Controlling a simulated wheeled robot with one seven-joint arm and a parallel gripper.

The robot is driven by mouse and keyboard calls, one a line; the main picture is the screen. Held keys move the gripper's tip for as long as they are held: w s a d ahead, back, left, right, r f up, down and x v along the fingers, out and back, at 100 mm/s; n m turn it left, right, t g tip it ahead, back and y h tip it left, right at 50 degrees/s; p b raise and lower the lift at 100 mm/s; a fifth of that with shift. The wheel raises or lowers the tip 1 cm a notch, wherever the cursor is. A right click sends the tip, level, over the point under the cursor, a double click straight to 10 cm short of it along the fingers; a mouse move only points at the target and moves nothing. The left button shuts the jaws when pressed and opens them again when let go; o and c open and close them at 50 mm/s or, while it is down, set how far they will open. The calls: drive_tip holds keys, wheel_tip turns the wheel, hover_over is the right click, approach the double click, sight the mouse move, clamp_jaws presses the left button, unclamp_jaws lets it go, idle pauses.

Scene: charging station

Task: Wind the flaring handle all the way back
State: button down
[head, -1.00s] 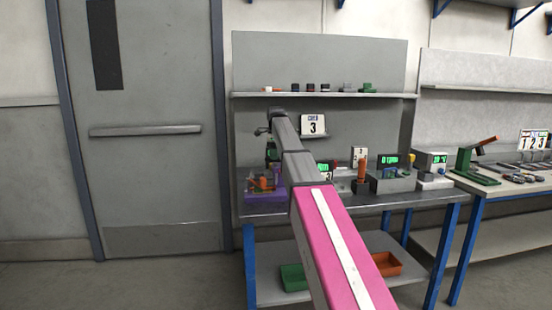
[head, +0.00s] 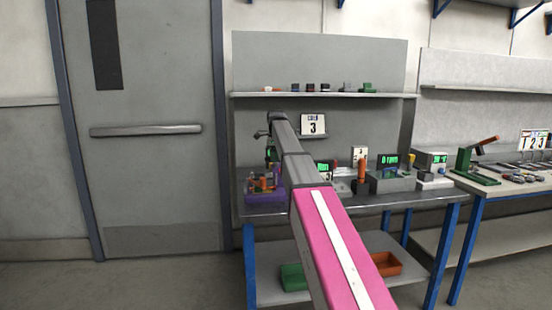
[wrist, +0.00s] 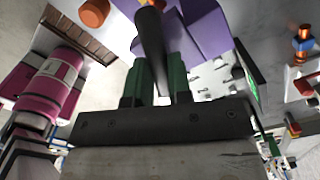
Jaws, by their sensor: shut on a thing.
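The purple flaring device (head: 266,198), with orange parts on top, sits at the left end of the workbench in the head view. Its purple body (wrist: 205,30) fills the top of the wrist view. A dark, rod-like handle (wrist: 150,38) runs down from it between the green fingers of my gripper (wrist: 157,68). The fingers are shut on this handle. In the head view my arm hides part of the device, and the grip is too small to make out. The handle's exact angle on the device cannot be told.
To the right on the bench (head: 400,201) stand an orange-handled tool (head: 361,172) and green-lit displays (head: 388,160). A shelf (head: 330,95) with small parts runs above. A green bin (head: 293,277) and an orange bin (head: 386,264) stand below. A grey door is at left.

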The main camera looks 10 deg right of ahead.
drive_tip(key=n, duration=0.9)
drive_tip(key=shift+n, duration=0.4)
drive_tip(key=n, duration=0.4)
drive_tip(key=shift+n, duration=2.2)
drive_tip(key=c, duration=1)
unclamp_jaws()
drive_tip(key=shift+c, duration=0.2)
drive_tip(key=shift+r, duration=0.1)
